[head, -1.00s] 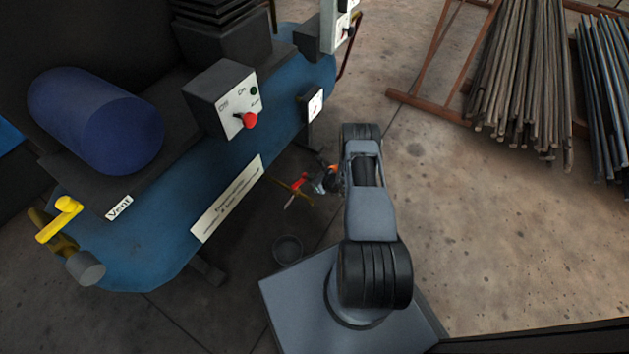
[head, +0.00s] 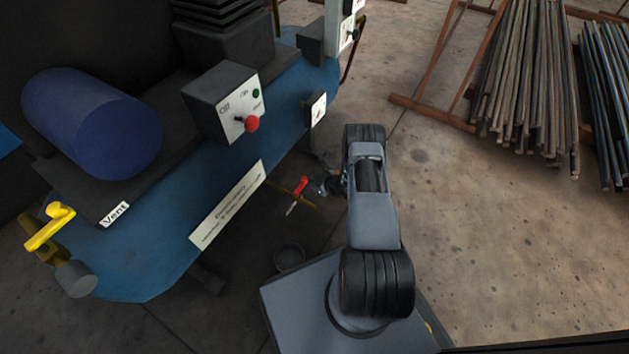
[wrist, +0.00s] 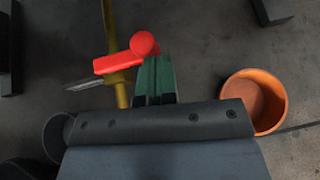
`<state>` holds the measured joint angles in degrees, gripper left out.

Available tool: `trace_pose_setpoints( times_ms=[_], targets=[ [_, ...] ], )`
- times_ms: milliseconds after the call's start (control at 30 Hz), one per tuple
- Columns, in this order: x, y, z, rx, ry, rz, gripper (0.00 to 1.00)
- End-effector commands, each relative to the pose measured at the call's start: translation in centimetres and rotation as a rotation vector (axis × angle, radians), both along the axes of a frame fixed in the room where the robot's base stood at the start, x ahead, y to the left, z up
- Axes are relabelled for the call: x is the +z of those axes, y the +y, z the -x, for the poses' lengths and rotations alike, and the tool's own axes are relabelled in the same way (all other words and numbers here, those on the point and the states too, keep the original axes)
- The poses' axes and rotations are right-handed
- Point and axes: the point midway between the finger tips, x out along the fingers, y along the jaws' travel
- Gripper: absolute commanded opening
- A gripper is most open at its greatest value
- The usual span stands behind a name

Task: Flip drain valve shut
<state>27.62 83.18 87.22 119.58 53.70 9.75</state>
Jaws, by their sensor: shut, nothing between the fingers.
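The drain valve's red handle (head: 300,187) shows low beside the blue tank, on a thin brass pipe (head: 290,193). In the wrist view the red handle (wrist: 118,60) lies across the brass pipe (wrist: 120,88), its round end to the right. A grey metal strip sticks out to the left below it. My gripper (head: 326,184) is just right of the handle in the head view. In the wrist view its green fingers (wrist: 155,75) are together and empty, close beside the round end; I cannot tell whether they touch it.
The blue tank (head: 150,250) fills the left, with a yellow vent lever (head: 50,228) and a switch box (head: 228,105). A dark cup (head: 289,258) stands on the floor. An orange pot (wrist: 255,98) is right of my fingers. Racked rods (head: 530,90) stand at the back right; the floor before them is clear.

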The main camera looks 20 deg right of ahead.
Motion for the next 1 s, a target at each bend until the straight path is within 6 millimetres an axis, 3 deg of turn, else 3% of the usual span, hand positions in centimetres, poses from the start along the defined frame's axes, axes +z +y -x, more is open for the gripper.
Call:
trace_pose_setpoints(
  times_ms=[200,300,533,1000],
  targets=[
    [0.1,-2.4,1.7,0.0,-0.002,0.001,0.0],
    [2.0,-3.6,3.1,0.001,-0.002,0.001,0.0],
    [4.0,-6.7,6.0,-0.011,-0.002,0.001,0.0],
    [5.3,-8.3,7.9,-0.003,0.0,0.001,0.0]
  ],
)
